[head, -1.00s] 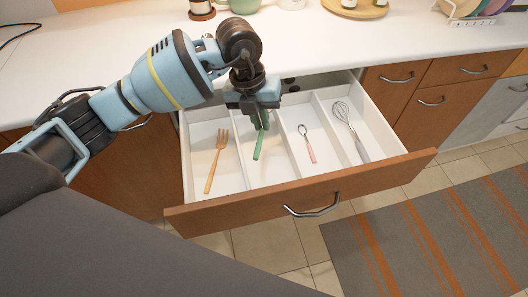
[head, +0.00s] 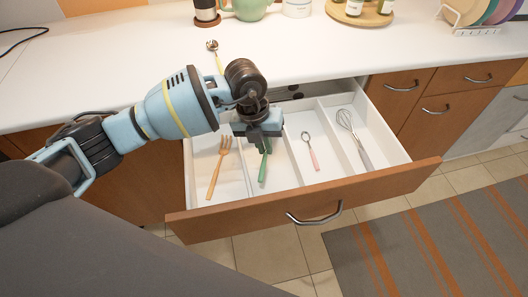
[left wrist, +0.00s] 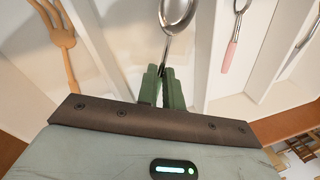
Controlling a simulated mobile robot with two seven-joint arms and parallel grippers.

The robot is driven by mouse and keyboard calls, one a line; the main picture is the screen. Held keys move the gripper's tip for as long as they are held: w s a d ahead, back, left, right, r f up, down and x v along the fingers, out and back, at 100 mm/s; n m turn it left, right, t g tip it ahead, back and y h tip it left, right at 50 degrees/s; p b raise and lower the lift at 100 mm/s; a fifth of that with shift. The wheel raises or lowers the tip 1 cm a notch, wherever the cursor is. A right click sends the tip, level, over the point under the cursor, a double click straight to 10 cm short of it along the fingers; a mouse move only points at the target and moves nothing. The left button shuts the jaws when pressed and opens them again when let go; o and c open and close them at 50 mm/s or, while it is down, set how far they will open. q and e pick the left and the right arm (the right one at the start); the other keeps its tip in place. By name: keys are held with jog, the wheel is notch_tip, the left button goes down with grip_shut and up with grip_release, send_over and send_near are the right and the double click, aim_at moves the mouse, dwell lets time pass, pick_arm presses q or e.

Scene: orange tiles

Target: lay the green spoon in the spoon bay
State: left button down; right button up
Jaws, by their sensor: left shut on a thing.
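The green spoon (head: 263,172) has a green handle and a metal bowl, and the bowl shows in the left wrist view (left wrist: 177,12). My left gripper (head: 263,142) is shut on it, with its fingers (left wrist: 162,88) around the spoon near the bottom of its stem. The spoon is in or just over the second bay from the left of the open drawer (head: 300,214), handle toward the drawer front and bowl toward the back. I cannot tell whether it touches the bay floor. The gripper hides the bowl in the head view. My right gripper is not in view.
The bay to the left holds an orange fork (head: 218,168). To the right lie a pink-handled spoon (head: 311,152) and a whisk (head: 354,138), in separate bays behind white dividers.

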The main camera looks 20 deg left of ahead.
pick_arm(q)
jog(key=shift+f, duration=1.7)
jog(key=shift+f, duration=0.15)
jog(key=c, duration=1.5)
grip_release()
jog(key=shift+c, duration=0.2)
notch_tip(320, 180, up, 12)
jog(key=a, duration=0.2)
jog(key=shift+s+a+p, duration=0.15)
jog(key=shift+s+p, duration=0.1)
jog(key=shift+p, duration=0.05)
